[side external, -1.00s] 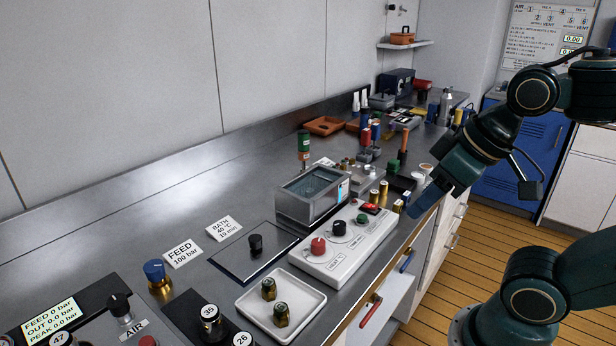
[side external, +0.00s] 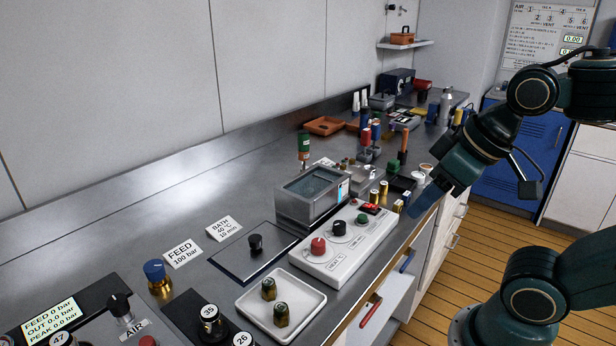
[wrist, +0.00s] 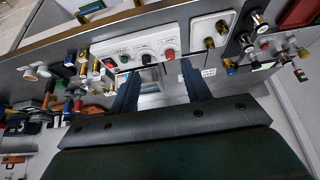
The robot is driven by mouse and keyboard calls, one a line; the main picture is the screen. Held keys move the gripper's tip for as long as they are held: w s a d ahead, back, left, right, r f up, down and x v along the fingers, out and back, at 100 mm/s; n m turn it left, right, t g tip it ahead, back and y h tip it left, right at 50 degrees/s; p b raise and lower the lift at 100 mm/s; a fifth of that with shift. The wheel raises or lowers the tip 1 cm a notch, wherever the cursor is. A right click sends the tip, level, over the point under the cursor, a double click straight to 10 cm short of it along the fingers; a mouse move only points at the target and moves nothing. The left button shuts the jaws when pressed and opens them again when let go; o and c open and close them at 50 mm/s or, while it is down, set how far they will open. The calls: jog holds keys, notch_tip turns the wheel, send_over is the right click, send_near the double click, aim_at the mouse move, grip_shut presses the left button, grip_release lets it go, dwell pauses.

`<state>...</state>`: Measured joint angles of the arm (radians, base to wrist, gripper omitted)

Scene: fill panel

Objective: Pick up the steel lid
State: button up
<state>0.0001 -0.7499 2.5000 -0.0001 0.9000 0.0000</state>
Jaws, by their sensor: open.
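The steel lid (side external: 240,262) is a flat, square metal plate with a black knob (side external: 255,243) at its middle. It lies on the steel bench, in front of and left of the open water bath (side external: 312,190). My gripper (side external: 424,200) is up at the right of the bench, well away from the lid, with its fingers partly out of clear sight. In the wrist view my gripper (wrist: 157,78) shows two fingers spread apart with nothing held between them. The lid is not clear in the wrist view; a finger covers part of that area.
A white control box (side external: 343,250) with red, black and green knobs stands beside the bath. A white tray (side external: 255,312) with two brass fittings sits in front of the lid. FEED (side external: 183,253) and BATH (side external: 223,228) cards lie behind the lid. Several bottles and tools crowd the far bench.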

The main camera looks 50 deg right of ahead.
jog(key=shift+o, duration=0.5)
jog(key=w+a+n+g+y, duration=0.15)
jog(key=w+n, duration=0.35)
jog(key=w, duration=1)
jog(key=w+a+f+n+y, duration=0.1)
jog(key=w+f+n, duration=0.3)
jog(key=w, duration=0.9)
jog(key=shift+w+f+g+y, duration=0.35)
jog(key=shift+f+g, duration=0.1)
jog(key=shift+f, duration=1.05)
jog(key=shift+a, duration=0.1)
send_over(256, 244)
jog(key=d, duration=0.3)
jog(key=f, duration=0.5)
jog(key=s+f, duration=0.1)
jog(key=f, duration=0.2)
